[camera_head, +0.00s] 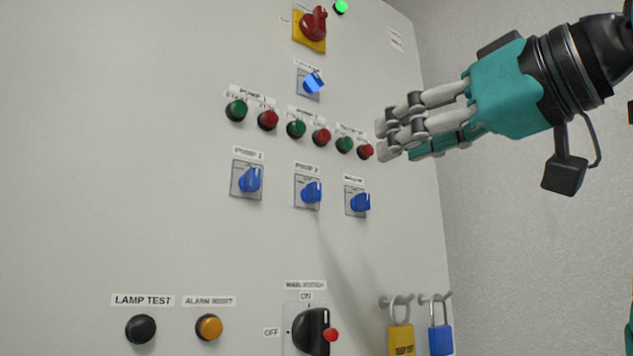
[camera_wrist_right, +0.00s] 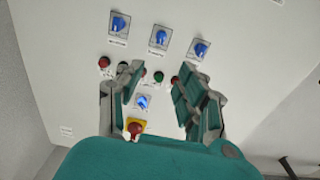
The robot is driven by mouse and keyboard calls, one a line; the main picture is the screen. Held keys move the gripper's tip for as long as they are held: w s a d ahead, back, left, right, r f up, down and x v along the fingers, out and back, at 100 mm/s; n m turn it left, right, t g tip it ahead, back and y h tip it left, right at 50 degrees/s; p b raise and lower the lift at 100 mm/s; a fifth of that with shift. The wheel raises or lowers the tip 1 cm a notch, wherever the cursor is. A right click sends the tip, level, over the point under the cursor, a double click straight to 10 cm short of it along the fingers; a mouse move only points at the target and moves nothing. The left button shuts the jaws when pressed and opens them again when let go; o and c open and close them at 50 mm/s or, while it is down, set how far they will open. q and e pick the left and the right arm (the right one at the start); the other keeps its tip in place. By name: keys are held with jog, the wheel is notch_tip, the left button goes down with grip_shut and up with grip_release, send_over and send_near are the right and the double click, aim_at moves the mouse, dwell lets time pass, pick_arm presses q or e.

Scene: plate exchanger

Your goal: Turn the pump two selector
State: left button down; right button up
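The pump two selector (camera_head: 311,192) is a blue knob on a grey square plate, in the middle of a row of three selectors on the cabinet front. In the right wrist view the selector (camera_wrist_right: 160,38) shows beyond the fingertips, seen upside down. My right gripper (camera_head: 392,138) comes in from the right with its fingers pointing left, above and right of the selector. It is open and empty; its fingers (camera_wrist_right: 152,85) stand well apart in the right wrist view. It does not touch the selector. My left gripper is not in view.
The pump one selector (camera_head: 250,180) and a third blue selector (camera_head: 359,201) flank it. Green and red buttons (camera_head: 297,129) sit just above. A red rotary switch (camera_head: 314,23) is at the top; a black main switch (camera_head: 311,331) and padlocks (camera_head: 400,338) are below.

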aim_at(319, 183)
jog(key=p+x, duration=0.6)
jog(key=x, duration=1)
jog(key=shift+w+a, duration=0.25)
jog(key=shift+w, duration=0.05)
jog(key=shift+f, duration=0.1)
jog(key=shift+d, duration=0.1)
jog(key=shift+c, duration=0.4)
grip_shut()
